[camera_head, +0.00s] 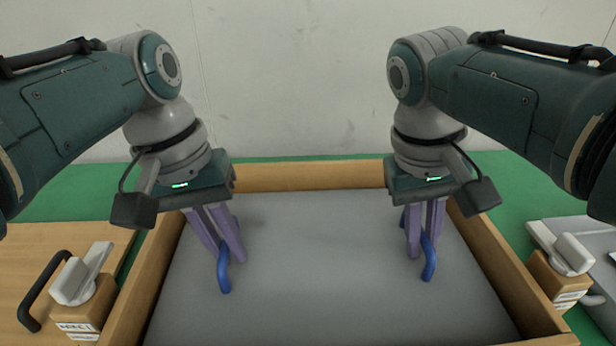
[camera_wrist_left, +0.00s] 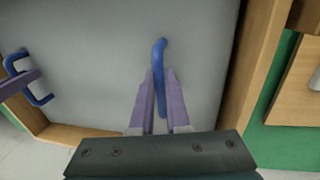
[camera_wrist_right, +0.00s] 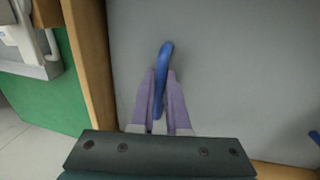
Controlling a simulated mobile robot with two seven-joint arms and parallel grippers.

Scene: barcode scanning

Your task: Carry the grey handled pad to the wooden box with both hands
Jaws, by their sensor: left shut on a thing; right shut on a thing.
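The grey pad (camera_head: 320,270) lies flat within the wooden box (camera_head: 285,177), whose walls surround it; I cannot tell whether it rests on the bottom. It has a blue handle on each side. My left gripper (camera_head: 224,262) is shut on the left blue handle (camera_head: 223,278); this also shows in the left wrist view (camera_wrist_left: 158,70). My right gripper (camera_head: 423,250) is shut on the right blue handle (camera_head: 429,268), also seen in the right wrist view (camera_wrist_right: 163,70). The fingers hide part of each handle. The near edge of the box is partly out of view.
A wooden board with a black handle (camera_head: 40,290) and a scanner on a wooden stand (camera_head: 85,300) are at the left. A similar device on a stand (camera_head: 562,275) is at the right. Green surface (camera_head: 70,185) lies around the box, with a pale wall behind.

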